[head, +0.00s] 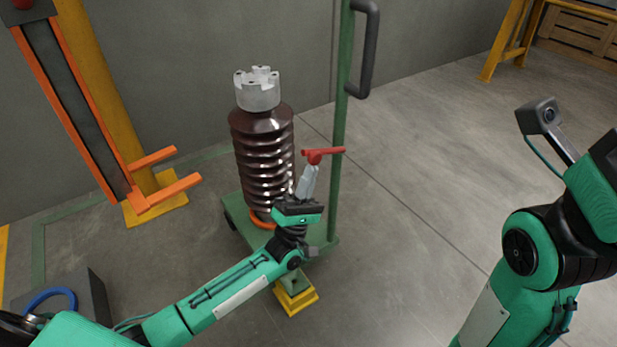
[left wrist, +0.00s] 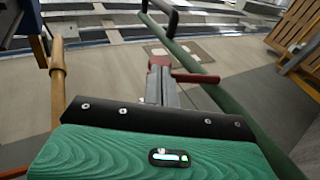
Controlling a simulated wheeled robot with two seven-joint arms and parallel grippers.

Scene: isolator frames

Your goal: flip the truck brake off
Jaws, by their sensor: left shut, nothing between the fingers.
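The truck brake is a red lever (head: 325,154) beside the green upright post of the truck (head: 341,120). Its handle points right in the head view. It also shows in the left wrist view (left wrist: 192,77), just beyond my fingers. My left gripper (head: 311,170) is shut and empty, with its fingertips at the lever's red hub, close to or touching it; I cannot tell which. The fingers also show in the left wrist view (left wrist: 162,88). The truck's green deck (head: 325,236) carries a brown ribbed insulator with a grey metal cap (head: 258,95). My right gripper is out of view.
An orange lifting fork (head: 165,190) on a yellow post stands at left. A yellow block (head: 296,297) sits at the truck's front. A grey box with a blue ring (head: 50,298) is at lower left. The floor right of the truck is clear.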

